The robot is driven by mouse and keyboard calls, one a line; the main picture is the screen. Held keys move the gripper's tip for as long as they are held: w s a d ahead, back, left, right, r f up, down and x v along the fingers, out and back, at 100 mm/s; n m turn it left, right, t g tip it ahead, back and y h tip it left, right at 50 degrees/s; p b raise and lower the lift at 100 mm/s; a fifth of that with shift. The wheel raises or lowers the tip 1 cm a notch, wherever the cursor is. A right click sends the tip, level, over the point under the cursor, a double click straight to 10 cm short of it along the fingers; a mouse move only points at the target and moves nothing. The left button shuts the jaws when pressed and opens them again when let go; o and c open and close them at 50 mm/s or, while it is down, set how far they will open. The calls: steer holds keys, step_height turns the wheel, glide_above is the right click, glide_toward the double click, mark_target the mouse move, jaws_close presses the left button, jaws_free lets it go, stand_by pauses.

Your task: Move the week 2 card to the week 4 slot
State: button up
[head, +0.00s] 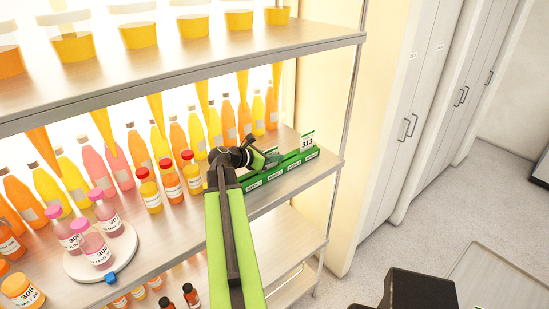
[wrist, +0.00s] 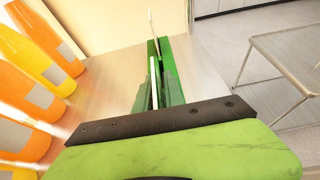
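A long green card rack (head: 284,172) sits along the shelf's front edge at the right. Several white labels run along its front, too small to read surely. A white card with a green top, marked 313 (head: 307,142), stands upright at the rack's right end; its thin edge shows at the far end in the wrist view (wrist: 152,24). My gripper (head: 261,158) is over the rack's left-middle part. A green-edged card (head: 273,157) is at its tip, and a thin white card edge (wrist: 154,80) shows in the wrist view. Whether the fingers touch it is hidden.
Orange and yellow bottles (head: 228,122) line the shelf behind the rack. Small red-capped bottles (head: 170,181) stand left of my arm. A white round tray (head: 72,265) holds pink bottles. An upper shelf (head: 200,62) spans overhead, and a post (head: 348,110) stands at the right.

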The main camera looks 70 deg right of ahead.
steer(key=shift+o, duration=0.9)
steer(key=shift+r+p, duration=0.3)
steer(key=p+v, duration=0.4)
steer(key=v, duration=0.8)
steer(key=shift+p, duration=0.35)
